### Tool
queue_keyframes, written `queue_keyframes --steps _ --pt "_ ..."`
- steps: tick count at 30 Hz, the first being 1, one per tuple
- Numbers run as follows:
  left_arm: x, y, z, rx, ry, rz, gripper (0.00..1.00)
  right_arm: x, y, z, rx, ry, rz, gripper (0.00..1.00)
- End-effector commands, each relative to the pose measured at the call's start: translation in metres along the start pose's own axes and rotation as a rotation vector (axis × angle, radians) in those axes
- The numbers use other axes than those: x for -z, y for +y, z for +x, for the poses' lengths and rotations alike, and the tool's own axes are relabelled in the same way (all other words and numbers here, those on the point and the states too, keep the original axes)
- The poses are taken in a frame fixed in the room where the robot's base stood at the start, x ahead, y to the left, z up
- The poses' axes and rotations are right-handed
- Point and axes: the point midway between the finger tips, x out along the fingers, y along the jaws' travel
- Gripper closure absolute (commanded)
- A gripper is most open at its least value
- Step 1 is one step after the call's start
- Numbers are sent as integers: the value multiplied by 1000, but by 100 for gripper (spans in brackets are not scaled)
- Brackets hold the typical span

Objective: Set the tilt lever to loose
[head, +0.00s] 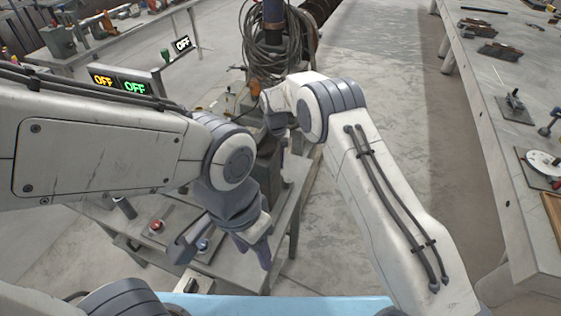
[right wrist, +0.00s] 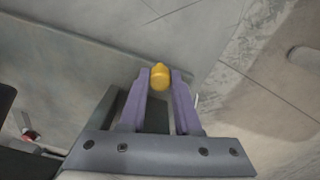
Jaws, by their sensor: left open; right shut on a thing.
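My right gripper (right wrist: 160,95) shows in the right wrist view, its two purple-grey fingers closed on a yellow knob (right wrist: 160,77). The knob sits between the fingertips, and the rest of the tilt lever below it is hidden, so its setting cannot be read. In the head view the right gripper and the knob are hidden behind my arm, near a dark grey post (head: 267,165). My left gripper (head: 222,258) is open and empty, hanging above the low grey table with its fingers pointing down.
A red button (head: 157,226) and a blue button (head: 203,245) sit close to my left gripper. A coiled cable (head: 265,55) hangs beyond. A long workbench (head: 485,110) runs along the right; the floor between is clear.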

Motion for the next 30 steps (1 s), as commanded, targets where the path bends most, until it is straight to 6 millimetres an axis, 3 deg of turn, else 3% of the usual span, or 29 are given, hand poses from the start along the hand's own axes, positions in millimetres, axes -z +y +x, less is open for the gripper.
queue_keyframes --steps 13,14,16,26,30 --pt "0 0 0 0 0 0 50 3 1 1 3 8 -14 100" --pt "0 0 0 0 0 0 50 3 1 1 3 7 -14 65" --pt "0 0 0 0 0 0 50 3 1 1 2 7 -14 38" --pt "0 0 1 0 0 0 50 1 0 -1 1 1 -12 38" --pt "0 0 5 0 0 0 50 0 1 -13 -1 -2 -12 38"
